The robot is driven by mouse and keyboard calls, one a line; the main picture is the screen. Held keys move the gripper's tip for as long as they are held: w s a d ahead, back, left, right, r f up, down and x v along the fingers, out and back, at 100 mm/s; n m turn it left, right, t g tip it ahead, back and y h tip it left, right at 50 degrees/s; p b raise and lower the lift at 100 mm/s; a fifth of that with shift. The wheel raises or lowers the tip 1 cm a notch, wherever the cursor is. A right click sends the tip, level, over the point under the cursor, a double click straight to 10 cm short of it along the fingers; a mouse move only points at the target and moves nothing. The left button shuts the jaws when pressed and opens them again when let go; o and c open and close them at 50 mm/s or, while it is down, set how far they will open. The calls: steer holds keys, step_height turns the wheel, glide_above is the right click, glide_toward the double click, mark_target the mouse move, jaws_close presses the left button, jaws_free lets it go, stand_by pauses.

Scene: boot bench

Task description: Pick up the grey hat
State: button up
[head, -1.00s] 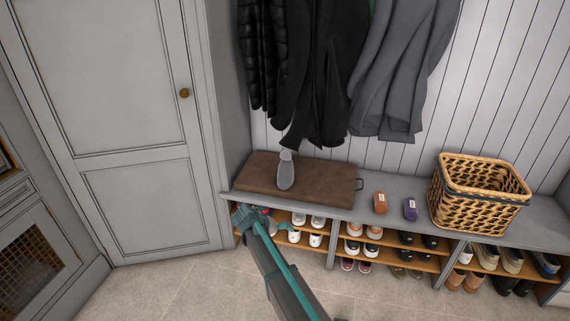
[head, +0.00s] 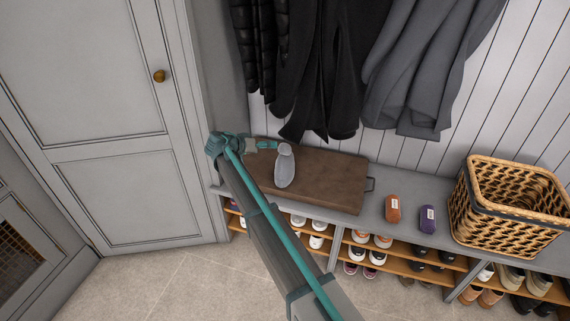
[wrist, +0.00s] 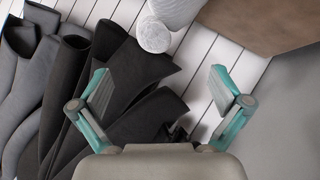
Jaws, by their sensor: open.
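The grey hat appears as a light grey, elongated shape with a narrower top (head: 285,168), on the brown flat case (head: 325,180) at the left end of the bench. In the wrist view the grey thing (wrist: 175,10) is at the top centre, with a paler round end, beyond my fingertips. My gripper (head: 264,145) is just left of the hat's upper end in the head view. In the wrist view my gripper (wrist: 162,86) has its two fingers wide apart with nothing between them.
Dark and grey coats (head: 320,70) hang close behind the case. An orange case (head: 393,209), a purple case (head: 428,219) and a wicker basket (head: 510,205) stand on the bench to the right. Shoes fill the shelves below. A grey door (head: 110,110) is at left.

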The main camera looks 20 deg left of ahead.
mark_target(282, 148)
steer(key=x, duration=1)
steer(key=shift+w+f, duration=0.25)
steer(key=shift+w, duration=0.1)
steer(key=c, duration=1.7)
steer(key=shift+o, duration=0.2)
